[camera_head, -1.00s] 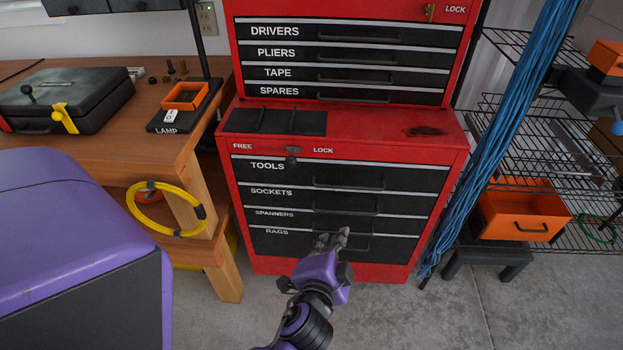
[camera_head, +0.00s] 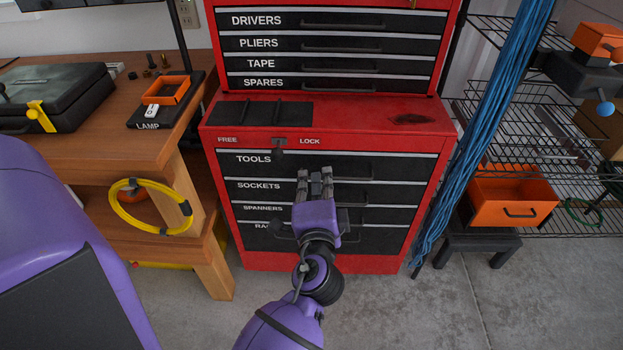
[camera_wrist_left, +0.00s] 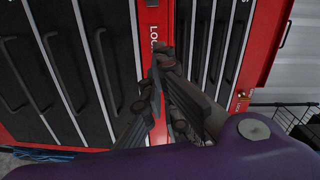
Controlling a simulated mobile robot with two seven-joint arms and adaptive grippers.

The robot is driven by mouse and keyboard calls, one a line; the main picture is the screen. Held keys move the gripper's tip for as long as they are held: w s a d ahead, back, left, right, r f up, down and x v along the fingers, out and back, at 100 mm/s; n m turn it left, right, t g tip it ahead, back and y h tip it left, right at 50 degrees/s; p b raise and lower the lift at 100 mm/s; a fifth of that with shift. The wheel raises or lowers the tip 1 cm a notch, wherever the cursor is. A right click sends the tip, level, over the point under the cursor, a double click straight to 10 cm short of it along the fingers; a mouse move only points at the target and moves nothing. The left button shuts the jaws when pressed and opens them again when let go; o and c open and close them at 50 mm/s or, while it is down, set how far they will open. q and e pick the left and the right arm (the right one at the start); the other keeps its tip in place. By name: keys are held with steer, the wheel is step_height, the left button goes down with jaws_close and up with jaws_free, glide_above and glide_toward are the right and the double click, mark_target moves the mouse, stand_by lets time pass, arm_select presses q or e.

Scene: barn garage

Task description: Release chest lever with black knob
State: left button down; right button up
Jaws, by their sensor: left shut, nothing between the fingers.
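The red tool chest (camera_head: 225,190) stands ahead. Its short lever with a black knob (camera_head: 278,152) hangs below a small plate, between the FREE and LOCK labels and above the TOOLS drawer; the knob points down. My left gripper (camera_head: 315,172) is shut and empty in front of the TOOLS and SOCKETS drawers, below and to the right of the knob and apart from it. In the left wrist view the shut fingers (camera_wrist_left: 160,75) point at the red chest front near the LOCK label; the knob cannot be made out there. My right gripper is out of view.
An upper drawer cabinet (camera_head: 445,50) sits on the chest. A wooden bench (camera_head: 90,150) with a yellow cable coil (camera_head: 118,210) is on the left. Blue cables (camera_head: 480,130), a wire rack (camera_head: 500,90) and an orange drawer (camera_head: 510,195) are on the right.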

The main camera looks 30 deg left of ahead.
mark_target(274, 155)
arm_select(q)
steer(key=w+a+f+p, duration=0.1)
steer(key=w+a, duration=0.3)
steer(key=a, duration=0.3)
steer(key=shift+w+a+p, duration=0.15)
steer(key=shift+a+p, duration=0.1)
steer(key=shift+p, duration=0.1)
steer(key=s+a, duration=0.1)
steer(key=a, duration=0.1)
steer(key=s+a, duration=0.2)
steer(key=a, duration=0.1)
steer(key=shift+s+a+p, duration=0.25)
steer(key=shift+a+p, duration=0.05)
steer(key=shift+a, duration=0.05)
steer(key=shift+w+d, duration=0.1)
steer(key=shift+d, duration=0.05)
